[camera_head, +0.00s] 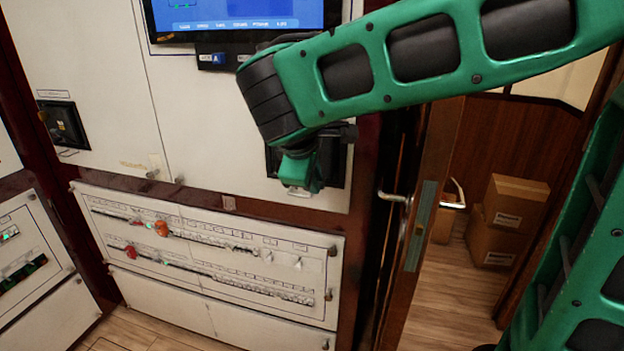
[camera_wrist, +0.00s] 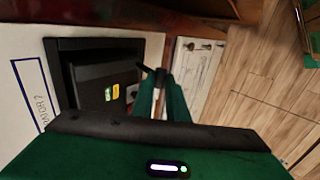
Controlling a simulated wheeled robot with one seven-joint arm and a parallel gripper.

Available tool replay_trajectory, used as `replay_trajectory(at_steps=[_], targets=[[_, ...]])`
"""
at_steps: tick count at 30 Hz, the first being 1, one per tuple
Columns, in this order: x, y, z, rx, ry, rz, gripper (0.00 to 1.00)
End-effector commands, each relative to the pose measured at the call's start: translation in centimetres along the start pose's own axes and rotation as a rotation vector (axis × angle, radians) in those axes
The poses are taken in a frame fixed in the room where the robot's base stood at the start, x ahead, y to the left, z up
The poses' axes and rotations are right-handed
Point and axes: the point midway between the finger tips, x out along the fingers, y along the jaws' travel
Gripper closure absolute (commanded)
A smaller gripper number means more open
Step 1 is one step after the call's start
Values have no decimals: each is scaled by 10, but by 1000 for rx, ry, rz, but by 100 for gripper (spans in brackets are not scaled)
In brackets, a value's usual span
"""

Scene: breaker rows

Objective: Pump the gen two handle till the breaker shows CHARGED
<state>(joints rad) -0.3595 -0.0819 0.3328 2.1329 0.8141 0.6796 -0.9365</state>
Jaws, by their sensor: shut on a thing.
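The dark breaker (camera_head: 335,165) is set in the white panel below the screen, partly hidden by my arm in the head view. In the wrist view the breaker (camera_wrist: 88,80) shows a dark frame and face, with small green and yellow indicator windows (camera_wrist: 112,92) whose words are too small to read. My gripper (camera_head: 302,172) is in front of the breaker; in the wrist view its green fingers (camera_wrist: 160,84) are shut on a short dark handle (camera_wrist: 150,71) at the breaker's side. A partly seen blue-framed label (camera_wrist: 30,92) ends in what looks like "ATOR 2".
A lit screen (camera_head: 235,14) is above. A lower panel (camera_head: 215,250) carries rows of small switches and lamps. Another dark breaker (camera_head: 64,124) is at the left. A door with a metal lever (camera_head: 395,197) stands open at the right, with cardboard boxes (camera_head: 500,222) beyond.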

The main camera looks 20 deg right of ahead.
Motion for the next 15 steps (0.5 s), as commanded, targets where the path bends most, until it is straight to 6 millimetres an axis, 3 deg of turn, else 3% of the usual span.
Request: replay_trajectory(at_steps=[4, 5, 7, 15], targets=[[0, -2, 0, -4, -2, -5, 100], [0, -2, 0, -4, -3, -5, 84], [0, -2, 0, -4, -2, -5, 68], [0, -2, 0, -3, -1, -3, 67]])
